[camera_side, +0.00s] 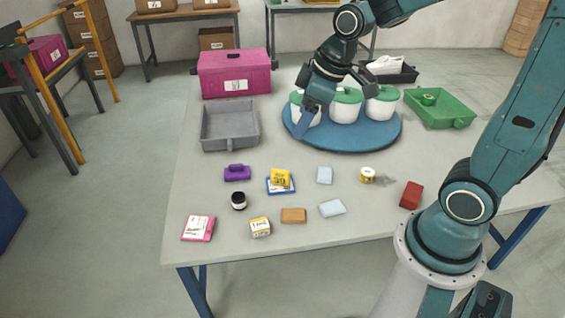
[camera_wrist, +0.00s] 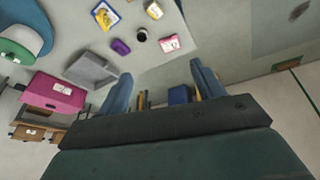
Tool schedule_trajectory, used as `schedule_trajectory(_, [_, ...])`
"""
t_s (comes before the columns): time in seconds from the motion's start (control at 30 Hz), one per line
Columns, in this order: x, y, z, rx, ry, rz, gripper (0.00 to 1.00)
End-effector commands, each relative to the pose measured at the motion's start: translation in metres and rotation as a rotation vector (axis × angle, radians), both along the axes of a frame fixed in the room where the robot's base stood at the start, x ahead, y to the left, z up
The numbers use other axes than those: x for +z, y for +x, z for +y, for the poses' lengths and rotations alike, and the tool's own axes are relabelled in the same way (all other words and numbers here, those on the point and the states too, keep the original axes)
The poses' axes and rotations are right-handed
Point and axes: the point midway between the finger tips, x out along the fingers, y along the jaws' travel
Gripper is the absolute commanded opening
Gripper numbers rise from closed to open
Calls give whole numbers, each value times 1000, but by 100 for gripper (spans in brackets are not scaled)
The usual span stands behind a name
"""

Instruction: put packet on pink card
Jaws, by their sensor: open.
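The yellow packet (camera_side: 281,177) lies on a blue-edged card (camera_side: 270,190) in the middle of the table. Both show at the top of the wrist view, the packet (camera_wrist: 104,15) on the card. The pink card (camera_side: 198,229), with a white printed face, lies flat near the front left edge; it also shows in the wrist view (camera_wrist: 169,43). My gripper (camera_side: 304,124) is in the air in front of the left white jar, behind and above the packet. Its two blue fingers are spread apart in the wrist view (camera_wrist: 161,88), with nothing between them.
A blue round tray (camera_side: 350,148) bears white jars with green lids. A grey bin (camera_side: 229,143) and pink box (camera_side: 235,75) stand at the left. A purple item (camera_side: 237,173), dark jar (camera_side: 239,201) and yellow-white carton (camera_side: 260,227) lie around the packet and pink card.

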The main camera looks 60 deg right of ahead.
Motion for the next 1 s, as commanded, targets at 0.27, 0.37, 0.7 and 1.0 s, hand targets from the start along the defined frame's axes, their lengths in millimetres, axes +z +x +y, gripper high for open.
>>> schedule_trajectory(0.27, [-48, 43, -8, 125, 0, 33, 67])
schedule_trajectory(0.37, [-68, 57, -11, 169, 2, 41, 67])
schedule_trajectory(0.7, [-142, 92, -21, 308, 22, 54, 67])
schedule_trajectory(1.0, [-218, 109, -30, 413, 48, 53, 67])
